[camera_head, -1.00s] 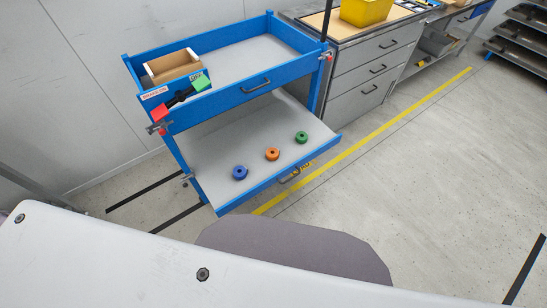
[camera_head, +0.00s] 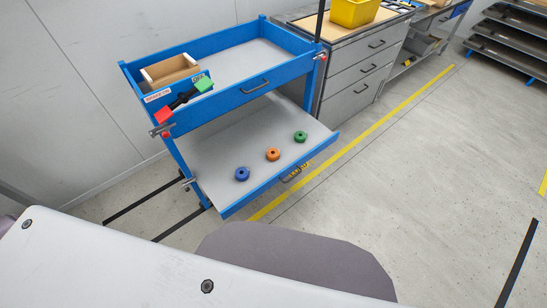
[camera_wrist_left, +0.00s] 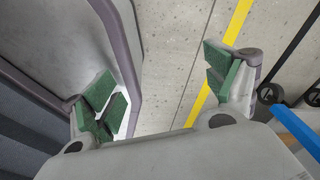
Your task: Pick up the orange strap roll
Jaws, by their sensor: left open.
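The orange strap roll (camera_head: 273,154) lies on the grey lower shelf of the blue cart (camera_head: 228,205), between a blue roll (camera_head: 242,174) on its left and a green roll (camera_head: 300,136) on its right. The rolls stand apart from each other. My left gripper (camera_wrist_left: 162,85) shows in the left wrist view with its green-padded fingers wide apart and nothing between them. It is above the floor there, and no roll shows in that view. The head view shows neither gripper.
The cart's upper tray holds a wooden-sided box (camera_head: 170,72). A red-and-green-ended black item (camera_head: 184,100) is at its front left corner. A grey drawer cabinet (camera_head: 355,75) with a yellow bin (camera_head: 354,10) stands right of the cart. Open floor (camera_head: 430,160) lies at right.

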